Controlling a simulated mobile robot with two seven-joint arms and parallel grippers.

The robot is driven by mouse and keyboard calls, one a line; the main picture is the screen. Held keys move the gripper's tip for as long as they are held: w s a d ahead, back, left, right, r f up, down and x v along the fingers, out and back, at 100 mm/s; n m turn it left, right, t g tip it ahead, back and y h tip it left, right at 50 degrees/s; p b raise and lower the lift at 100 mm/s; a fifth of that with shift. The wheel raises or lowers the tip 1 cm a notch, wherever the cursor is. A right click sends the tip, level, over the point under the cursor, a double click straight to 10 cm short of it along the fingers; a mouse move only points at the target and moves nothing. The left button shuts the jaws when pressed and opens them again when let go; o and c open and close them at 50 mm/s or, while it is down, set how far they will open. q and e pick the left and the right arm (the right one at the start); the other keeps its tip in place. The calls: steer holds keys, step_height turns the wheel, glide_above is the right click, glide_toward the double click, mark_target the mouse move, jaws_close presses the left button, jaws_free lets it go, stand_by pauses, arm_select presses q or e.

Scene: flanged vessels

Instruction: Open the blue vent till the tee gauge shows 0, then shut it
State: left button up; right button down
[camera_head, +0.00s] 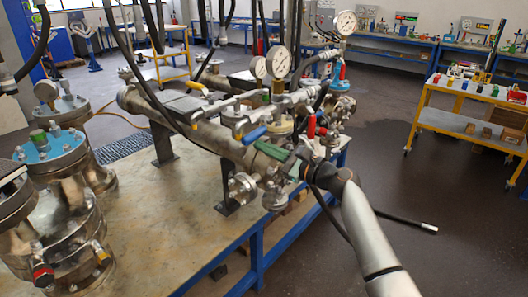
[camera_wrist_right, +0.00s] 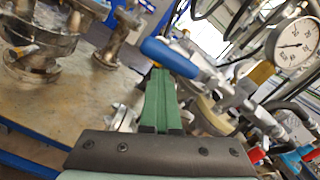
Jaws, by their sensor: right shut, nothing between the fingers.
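The blue vent handle (camera_head: 254,134) is a lever on the pipework by the tee in the head view. It also shows in the right wrist view (camera_wrist_right: 170,57), running slantwise just beyond my fingertips. My right gripper (camera_head: 262,148) has green fingers pressed together and empty, close beside the blue lever; I cannot tell whether they touch it. The fingers also show in the right wrist view (camera_wrist_right: 160,75). A white round gauge (camera_head: 278,62) stands above the pipe behind the lever. A gauge dial (camera_wrist_right: 294,44) shows at the right wrist view's upper right; its reading is too small to tell. My left gripper is not in view.
Another gauge (camera_head: 258,67) stands just left, and one (camera_head: 346,22) farther back. A red handle (camera_head: 311,126) is right of the lever. Flanged vessels (camera_head: 60,215) stand at the left of the table (camera_head: 170,225). A yellow cart (camera_head: 470,95) is at the right.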

steer(key=shift+a+r, duration=0.1)
steer(key=shift+r, duration=0.35)
steer(key=shift+s, duration=0.1)
stand_by(0.4)
steer(key=v, duration=1.2)
steer(key=shift+d+f, duration=0.2)
steer(key=shift+d, duration=0.1)
stand_by(2.0)
